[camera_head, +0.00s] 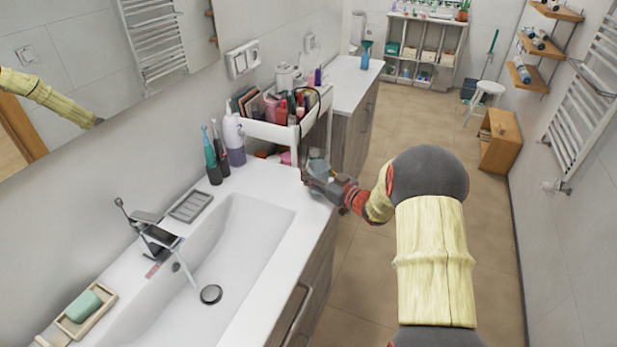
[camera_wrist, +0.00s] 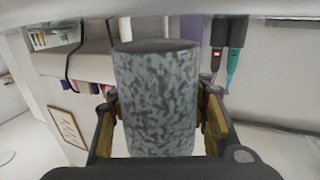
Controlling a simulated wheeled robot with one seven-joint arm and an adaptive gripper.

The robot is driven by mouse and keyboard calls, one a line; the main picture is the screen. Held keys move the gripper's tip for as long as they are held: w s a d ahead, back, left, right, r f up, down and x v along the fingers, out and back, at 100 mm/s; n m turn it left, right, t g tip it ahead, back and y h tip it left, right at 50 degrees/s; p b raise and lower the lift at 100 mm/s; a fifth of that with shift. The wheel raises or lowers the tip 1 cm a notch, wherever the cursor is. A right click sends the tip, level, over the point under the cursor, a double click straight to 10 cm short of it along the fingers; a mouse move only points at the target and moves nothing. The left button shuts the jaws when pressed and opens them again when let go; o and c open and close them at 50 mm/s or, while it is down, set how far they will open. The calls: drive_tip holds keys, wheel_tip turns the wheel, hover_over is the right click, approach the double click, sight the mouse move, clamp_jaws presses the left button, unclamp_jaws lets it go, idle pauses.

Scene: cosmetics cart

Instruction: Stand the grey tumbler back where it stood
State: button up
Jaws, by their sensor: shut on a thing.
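The grey tumbler (camera_wrist: 156,100), mottled light and dark grey, fills the middle of the wrist view between the finger pads of my gripper (camera_wrist: 160,122). My gripper is shut on it, with a pad on each side. In the head view my gripper (camera_head: 318,178) is at the far right end of the white washbasin counter (camera_head: 262,182), beside the cart. Only a small part of the tumbler (camera_head: 319,167) shows there, partly hidden by the gripper. I cannot tell whether its base touches the counter.
A white cart (camera_head: 272,130) crowded with cosmetics stands just behind my gripper. Electric toothbrushes (camera_head: 212,158) and a white and purple bottle (camera_head: 234,140) stand by the wall. The basin (camera_head: 235,250) is sunk into the counter, with a soap dish (camera_head: 86,308) at the near left.

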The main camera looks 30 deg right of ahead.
drive_tip(key=shift+f, duration=0.75)
drive_tip(key=shift+r, duration=0.1)
drive_tip(key=o, duration=0.7)
drive_tip(key=shift+f, duration=0.2)
drive_tip(key=o, duration=0.6)
drive_tip(key=shift+o, duration=0.4)
drive_tip(key=shift+r, duration=0.1)
